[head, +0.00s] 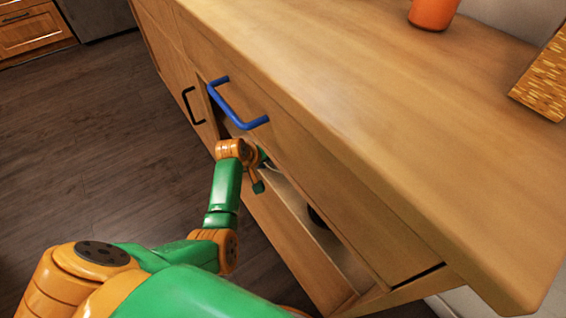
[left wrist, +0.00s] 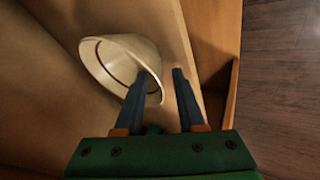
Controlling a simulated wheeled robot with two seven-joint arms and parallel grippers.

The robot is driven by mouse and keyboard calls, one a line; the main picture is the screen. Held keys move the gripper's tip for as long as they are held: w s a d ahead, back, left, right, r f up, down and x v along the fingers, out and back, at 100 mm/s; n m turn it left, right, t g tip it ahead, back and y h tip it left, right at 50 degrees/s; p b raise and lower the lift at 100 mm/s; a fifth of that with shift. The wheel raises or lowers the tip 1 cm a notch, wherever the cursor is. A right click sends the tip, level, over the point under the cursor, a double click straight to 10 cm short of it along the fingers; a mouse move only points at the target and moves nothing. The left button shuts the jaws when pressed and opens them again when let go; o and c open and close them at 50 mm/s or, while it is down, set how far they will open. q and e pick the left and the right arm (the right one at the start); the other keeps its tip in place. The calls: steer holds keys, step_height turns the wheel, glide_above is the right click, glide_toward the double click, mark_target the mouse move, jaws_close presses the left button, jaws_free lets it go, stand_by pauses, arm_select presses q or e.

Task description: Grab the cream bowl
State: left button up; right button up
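The cream bowl (left wrist: 120,62) has a dark band near its rim and sits tilted in the left wrist view, inside the open wooden compartment. My left gripper (left wrist: 160,76) is open there. Its left finger overlaps the bowl and its right finger is outside it, so the bowl's right edge shows between the fingers. I cannot tell whether either finger touches it. In the head view my left gripper (head: 262,166) reaches into the compartment under the counter, and the bowl is mostly hidden there. My right gripper is not in view.
A blue handle (head: 234,104) is on the front panel above the opening. A dark round thing (head: 318,217) shows partly inside the compartment. The floor at left is clear.

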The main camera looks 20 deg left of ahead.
arm_select(q)
jaws_close()
stand_by(1.2)
